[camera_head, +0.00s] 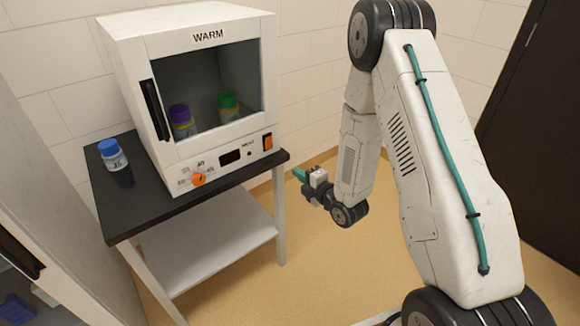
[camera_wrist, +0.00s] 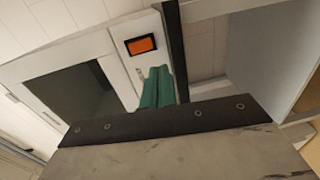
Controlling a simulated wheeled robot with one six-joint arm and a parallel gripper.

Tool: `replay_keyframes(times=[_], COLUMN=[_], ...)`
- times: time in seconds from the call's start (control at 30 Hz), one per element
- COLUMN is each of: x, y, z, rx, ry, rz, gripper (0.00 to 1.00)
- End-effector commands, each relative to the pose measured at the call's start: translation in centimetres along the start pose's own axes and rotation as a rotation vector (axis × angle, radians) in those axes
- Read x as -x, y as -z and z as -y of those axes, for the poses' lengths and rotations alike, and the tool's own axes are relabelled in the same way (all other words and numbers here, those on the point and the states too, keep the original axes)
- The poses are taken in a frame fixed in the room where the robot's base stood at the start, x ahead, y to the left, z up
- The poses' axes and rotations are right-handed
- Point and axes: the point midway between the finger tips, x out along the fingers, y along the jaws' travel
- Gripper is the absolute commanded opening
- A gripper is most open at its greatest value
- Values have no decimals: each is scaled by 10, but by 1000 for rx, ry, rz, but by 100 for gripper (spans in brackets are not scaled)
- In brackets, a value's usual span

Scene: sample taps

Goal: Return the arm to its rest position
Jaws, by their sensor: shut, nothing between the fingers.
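My arm (camera_head: 420,140) stands at the right in the head view, with its upper links raised and the forearm hanging down. My gripper (camera_head: 299,174) is at the end of it, its teal fingers pointing left toward the table and the warming cabinet. The fingers are apart from both. In the wrist view my gripper (camera_wrist: 158,80) shows its teal fingers close together, shut and empty, in front of the cabinet's orange switch side.
A white cabinet marked WARM (camera_head: 208,36) stands on a black-topped table (camera_head: 125,205). Two bottles, purple-capped (camera_head: 181,118) and green-capped (camera_head: 228,104), are inside. A blue-capped bottle (camera_head: 112,155) stands left of it. A dark door (camera_head: 535,140) is at the right. Floor right of the table is clear.

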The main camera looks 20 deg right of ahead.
Motion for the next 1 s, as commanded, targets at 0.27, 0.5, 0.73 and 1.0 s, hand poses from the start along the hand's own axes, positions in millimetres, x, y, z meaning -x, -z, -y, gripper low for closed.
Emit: replay_keyframes(times=[0.27, 0.5, 0.73, 1.0], x=[6, 5, 6, 48], y=[2, 2, 2, -10], z=[1, 1, 20, 96], rx=[1, 1, -106, -501], ry=[-1, 0, 90, 615], rz=[-2, -3, 2, 228], gripper=[0, 0, 0, 0])
